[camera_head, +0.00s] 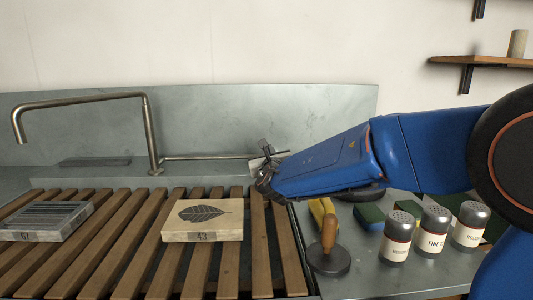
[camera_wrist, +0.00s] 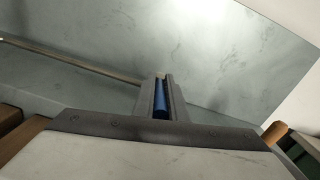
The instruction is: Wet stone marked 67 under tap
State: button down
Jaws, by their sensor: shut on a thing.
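The stone marked 67 (camera_head: 72,222) is a grey block with a dark striped top, lying flat on the slatted wooden rack at the far left. The tap (camera_head: 151,130) is a metal pipe with its spout (camera_head: 18,132) hanging at the back left, behind and above the stone. No water shows below the spout. A long thin lever (camera_head: 205,157) runs right from the tap's base, and also shows in the wrist view (camera_wrist: 70,56). My gripper (camera_head: 264,168) is shut at the lever's right end, on a blue part (camera_wrist: 160,100) between the fingers in the wrist view.
A pale stone marked 43 (camera_head: 203,230) with a leaf print lies on the rack (camera_head: 115,245). Right of the rack stand a wooden-handled tool (camera_head: 329,245), sponge-like blocks (camera_head: 369,216) and labelled shakers (camera_head: 397,240). A shelf (camera_head: 480,61) hangs upper right.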

jog(key=shift+r, duration=0.1)
jog(key=c, duration=1.8)
grip_release()
jog(key=s+d, duration=0.2)
jog(key=s, duration=1.5)
jog(key=shift+s+d, duration=0.1)
